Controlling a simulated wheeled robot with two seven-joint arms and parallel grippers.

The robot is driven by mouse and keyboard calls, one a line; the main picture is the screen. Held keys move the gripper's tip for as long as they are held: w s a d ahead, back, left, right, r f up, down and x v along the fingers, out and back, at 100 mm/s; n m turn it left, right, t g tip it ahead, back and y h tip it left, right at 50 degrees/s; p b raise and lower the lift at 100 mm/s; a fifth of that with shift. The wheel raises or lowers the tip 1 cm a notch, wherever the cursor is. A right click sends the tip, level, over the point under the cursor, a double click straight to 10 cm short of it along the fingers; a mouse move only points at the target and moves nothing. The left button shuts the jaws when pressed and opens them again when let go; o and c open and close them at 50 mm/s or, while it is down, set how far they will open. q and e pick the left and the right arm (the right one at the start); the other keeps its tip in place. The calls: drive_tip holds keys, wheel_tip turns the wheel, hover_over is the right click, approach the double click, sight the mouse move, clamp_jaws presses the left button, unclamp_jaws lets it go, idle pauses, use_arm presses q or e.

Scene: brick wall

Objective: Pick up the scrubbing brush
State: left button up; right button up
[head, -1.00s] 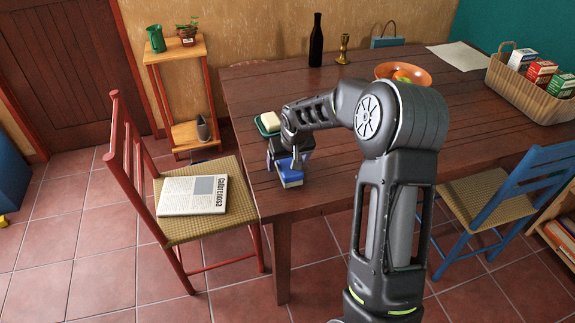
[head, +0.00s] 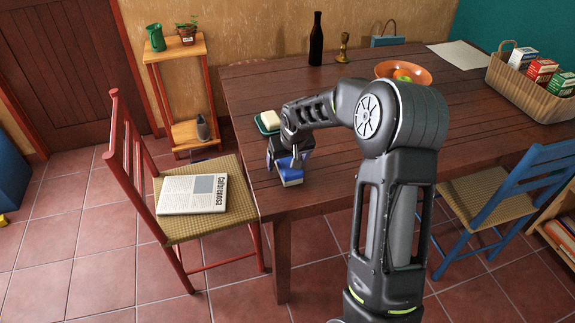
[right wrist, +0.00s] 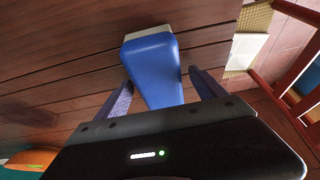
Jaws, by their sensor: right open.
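The scrubbing brush (head: 291,178) has a blue body with a pale bristle edge and lies on the wooden table (head: 320,185) near its left end. My right gripper (head: 287,160) is over the brush, pointing down. In the right wrist view the blue brush (right wrist: 153,68) sits between the two open fingers (right wrist: 160,90), with a gap on at least the right side. The part of the brush nearest the palm is hidden by the gripper body. My left gripper is not in view.
A green dish with a pale block (head: 268,122) is just behind the gripper. A bottle (head: 316,40), an orange bowl (head: 403,73) and a basket of boxes (head: 530,88) stand farther back. A red chair with a newspaper (head: 192,194) adjoins the table's left edge.

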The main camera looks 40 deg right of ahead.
drive_tip(key=shift+f, duration=0.1)
idle(0.4)
drive_tip(key=c, duration=1.5)
